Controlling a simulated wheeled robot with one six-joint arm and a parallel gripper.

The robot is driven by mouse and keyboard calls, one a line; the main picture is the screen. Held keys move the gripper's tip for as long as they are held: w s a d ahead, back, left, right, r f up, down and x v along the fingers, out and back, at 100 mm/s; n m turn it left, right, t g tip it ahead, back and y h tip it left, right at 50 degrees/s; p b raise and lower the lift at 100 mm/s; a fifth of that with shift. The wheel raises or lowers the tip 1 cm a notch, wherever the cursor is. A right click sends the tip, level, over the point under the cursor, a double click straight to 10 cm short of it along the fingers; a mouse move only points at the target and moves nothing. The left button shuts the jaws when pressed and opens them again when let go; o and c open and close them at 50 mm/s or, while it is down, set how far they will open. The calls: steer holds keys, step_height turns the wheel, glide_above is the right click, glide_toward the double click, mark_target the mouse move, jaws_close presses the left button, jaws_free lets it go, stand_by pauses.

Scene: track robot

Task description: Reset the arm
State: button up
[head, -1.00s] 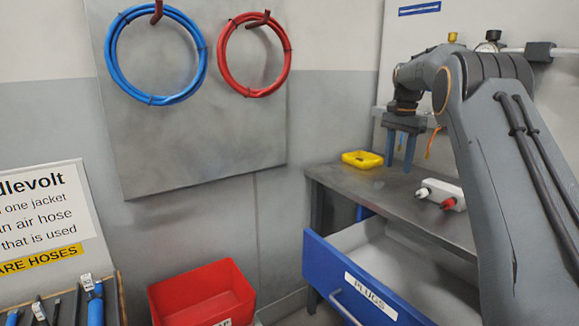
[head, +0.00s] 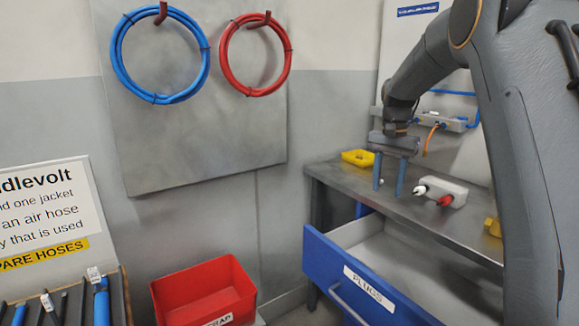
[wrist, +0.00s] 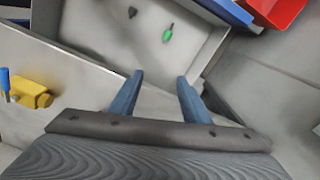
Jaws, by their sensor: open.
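My gripper (head: 389,187) is open and empty, its two blue-grey fingers pointing down over the workbench (head: 335,174), near its front edge. In the wrist view the open fingers (wrist: 160,92) stand apart with nothing between them. Beyond them lies the inside of the open drawer (wrist: 85,28), where a small green item (wrist: 168,33) and a small dark item (wrist: 132,13) rest. My arm is bent and fills the right of the head view.
The blue drawer labelled PLUGS (head: 335,270) stands open below the bench. A red bin (head: 205,292) stands left of the drawer.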

steer(key=s+a+f+n, duration=0.2)
steer(key=s+a+f, duration=0.1)
steer(key=s, duration=0.9)
steer(key=s+a+f+n, duration=0.3)
steer(key=s+f, duration=0.2)
steer(key=s, duration=0.6)
steer(key=s+a+f+n, duration=0.2)
steer(key=s+f, duration=0.2)
steer(key=s, duration=0.8)
steer(key=shift+s+a+f+n, duration=0.2)
steer(key=shift+s+a+n, duration=0.1)
steer(key=shift+a, duration=0.1)
